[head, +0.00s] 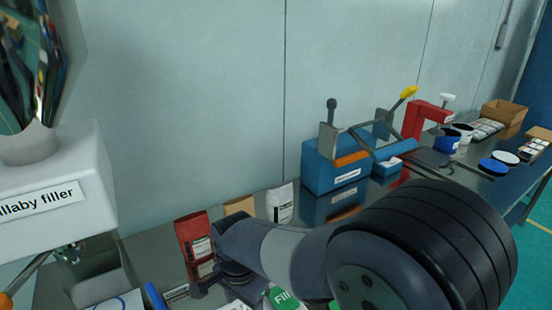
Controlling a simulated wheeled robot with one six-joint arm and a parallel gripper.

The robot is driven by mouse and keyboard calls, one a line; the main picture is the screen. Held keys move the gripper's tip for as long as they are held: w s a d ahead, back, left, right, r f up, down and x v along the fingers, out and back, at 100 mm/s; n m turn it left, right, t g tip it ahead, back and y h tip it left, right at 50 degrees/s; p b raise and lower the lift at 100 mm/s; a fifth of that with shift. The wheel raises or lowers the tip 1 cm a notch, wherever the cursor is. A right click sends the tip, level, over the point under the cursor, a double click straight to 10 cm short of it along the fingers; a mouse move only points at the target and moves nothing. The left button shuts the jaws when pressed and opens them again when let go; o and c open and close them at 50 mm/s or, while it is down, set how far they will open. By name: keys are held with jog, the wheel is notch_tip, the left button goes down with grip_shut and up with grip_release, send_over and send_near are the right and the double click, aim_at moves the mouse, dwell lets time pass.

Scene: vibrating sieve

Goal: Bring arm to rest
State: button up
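My arm (290,252) reaches in from the lower right, its large dark joint closest to the camera. It extends left over the metal bench. My gripper (205,288) seems to be the small dark part at the arm's far end, low over the bench near the red bag (195,240). Its fingers are too small and dark to tell whether they are open or shut, or whether they touch anything.
A white filler machine (55,175) stands at left. A white bag (280,203) stands behind my arm. A blue tool box (335,172), a red clamp-like stand (412,118) and cardboard boxes (504,116) line the bench.

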notch_tip(320, 180, down, 5)
jog(key=shift+f, duration=0.2)
jog(key=shift+r+n, duration=0.2)
jog(key=shift+n, duration=0.6)
jog(key=n, duration=0.7)
jog(key=shift+p, duration=0.4)
jog(key=n, duration=0.5)
jog(key=shift+p, duration=0.35)
jog(key=n, duration=0.4)
jog(key=shift+p, duration=0.35)
jog(key=shift+r, duration=1.2)
